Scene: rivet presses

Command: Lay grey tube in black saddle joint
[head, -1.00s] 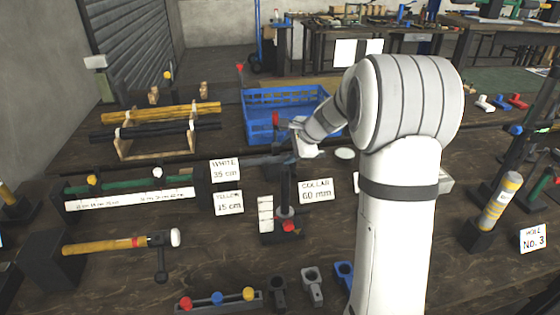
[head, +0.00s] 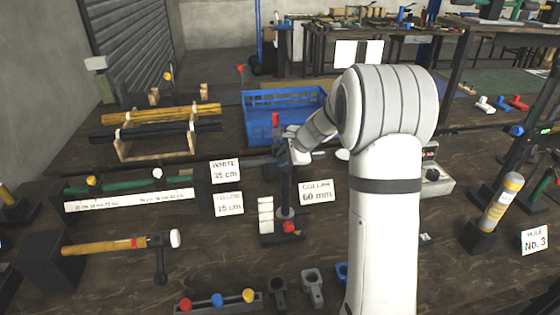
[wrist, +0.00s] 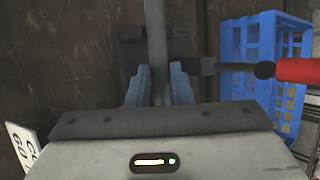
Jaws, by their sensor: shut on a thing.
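My gripper (wrist: 158,88) is shut on the grey tube (wrist: 157,45), which runs up the picture from between the fingertips in the wrist view. In the head view, my gripper (head: 290,152) is at the middle of the bench, close behind the black post of the red-topped press. A dark block (wrist: 128,58) lies beyond the tube in the wrist view. It may be the black saddle joint; I cannot tell, nor whether the tube touches it. The tube's near end is hidden by my gripper.
The press's red handle (wrist: 300,70) and its dark rod are close on the right in the wrist view. A blue crate (head: 262,108) stands behind. Label cards (head: 316,191) stand in front. A wooden rack (head: 155,140) with bars is at left.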

